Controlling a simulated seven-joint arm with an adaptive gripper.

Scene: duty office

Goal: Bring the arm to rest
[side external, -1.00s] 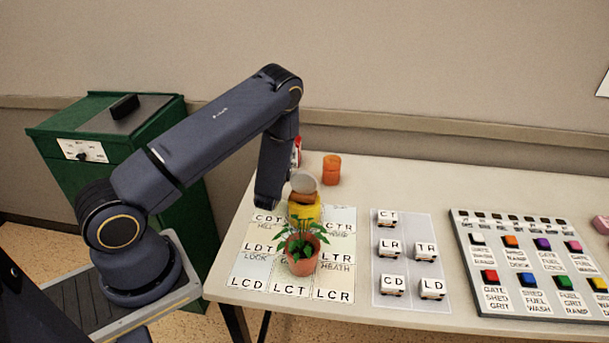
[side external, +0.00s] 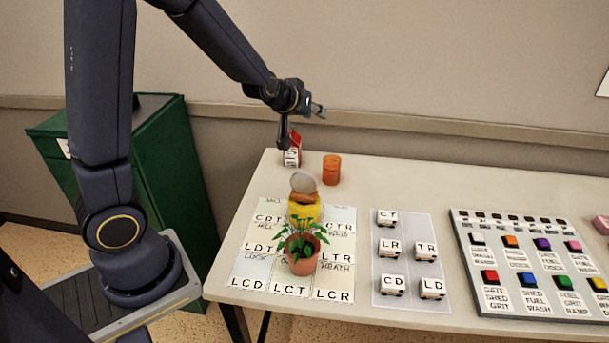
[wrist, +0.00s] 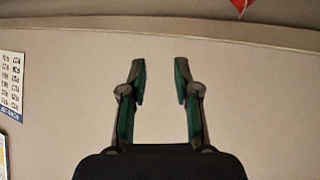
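My arm is raised, with its upper links lifted high at the left in the side external view. My gripper (side external: 318,110) is up in the air above the back left of the table, near the wall, and points to the right. In the wrist view my gripper (wrist: 160,82) shows two fingers spread apart with only bare wall between them. It is open, empty and touches nothing.
On the table (side external: 400,180) stand a red and white carton (side external: 292,152), an orange cup (side external: 332,170), a yellow container (side external: 304,208), a potted plant (side external: 300,250), several lettered blocks (side external: 392,250) and a button panel (side external: 535,262). A green cabinet (side external: 165,170) stands left.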

